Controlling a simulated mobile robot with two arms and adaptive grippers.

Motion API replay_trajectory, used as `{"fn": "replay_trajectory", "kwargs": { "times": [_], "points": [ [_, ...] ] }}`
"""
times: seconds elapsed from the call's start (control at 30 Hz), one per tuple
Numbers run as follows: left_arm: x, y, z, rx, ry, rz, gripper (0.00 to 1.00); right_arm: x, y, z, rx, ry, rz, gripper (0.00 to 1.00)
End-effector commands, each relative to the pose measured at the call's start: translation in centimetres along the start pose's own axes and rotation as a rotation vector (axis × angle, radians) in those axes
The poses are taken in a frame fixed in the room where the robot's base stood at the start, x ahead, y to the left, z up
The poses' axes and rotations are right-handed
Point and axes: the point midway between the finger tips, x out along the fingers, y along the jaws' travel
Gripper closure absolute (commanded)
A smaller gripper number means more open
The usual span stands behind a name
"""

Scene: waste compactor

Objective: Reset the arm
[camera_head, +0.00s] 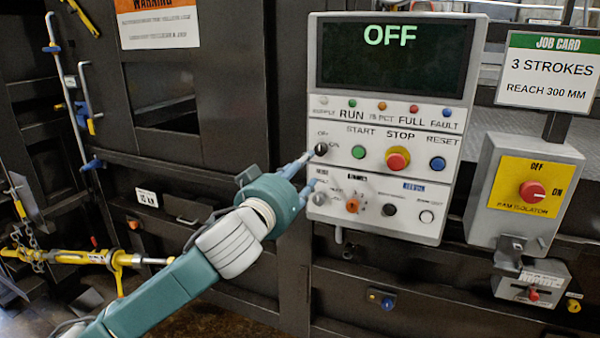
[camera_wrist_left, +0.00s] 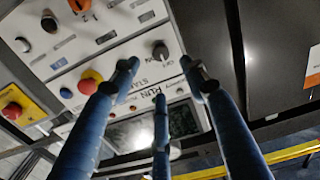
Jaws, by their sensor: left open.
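My left arm reaches in from the lower left in the head view. Its left gripper (camera_head: 309,172) is open and empty, with blue fingers pointing at the left edge of the white control panel (camera_head: 398,168). One fingertip is close to the black OFF/ON knob (camera_head: 321,149); I cannot tell whether they touch. In the left wrist view the fingers of the gripper (camera_wrist_left: 162,72) are spread, and the black knob (camera_wrist_left: 160,51) shows beyond the gap between them. The panel's screen (camera_head: 394,58) reads OFF. My right gripper is not in view.
The panel carries a red STOP button (camera_head: 397,158) and an orange selector (camera_head: 353,205). To its right are the yellow ram isolator box (camera_head: 530,188) and a job card (camera_head: 550,70). Dark compactor doors (camera_head: 190,90) and a yellow bar (camera_head: 75,256) lie left.

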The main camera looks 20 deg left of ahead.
Motion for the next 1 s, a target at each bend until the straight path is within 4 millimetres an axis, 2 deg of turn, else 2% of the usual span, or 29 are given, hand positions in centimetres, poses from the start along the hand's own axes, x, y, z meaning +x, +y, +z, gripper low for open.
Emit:
{"fn": "replay_trajectory", "kwargs": {
  "times": [0.47, 0.57, 0.67, 0.77, 0.9, 0.97, 1.0],
  "points": [
    [-0.3, 0.0, 0.0, 0.0, 0.0, -0.001, 0.55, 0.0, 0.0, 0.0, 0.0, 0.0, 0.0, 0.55],
    [0.1, -0.3, 0.8, 0.001, -0.012, -0.006, 0.55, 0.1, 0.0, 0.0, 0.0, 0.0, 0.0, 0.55],
    [1.3, -1.5, 4.0, 0.01, -0.057, -0.024, 0.55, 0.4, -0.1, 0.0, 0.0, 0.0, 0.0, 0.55],
    [3.0, -3.5, 9.7, 0.027, -0.135, -0.051, 0.55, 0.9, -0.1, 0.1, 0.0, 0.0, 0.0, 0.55],
    [4.4, -6.7, 20.0, 0.061, -0.268, -0.089, 0.55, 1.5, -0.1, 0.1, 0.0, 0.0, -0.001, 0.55],
    [4.4, -8.0, 24.5, 0.076, -0.325, -0.101, 0.55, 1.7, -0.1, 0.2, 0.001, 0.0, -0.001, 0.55],
    [4.2, -8.8, 27.4, 0.086, -0.363, -0.109, 0.55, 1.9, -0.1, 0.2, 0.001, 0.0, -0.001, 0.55]
  ]
}}
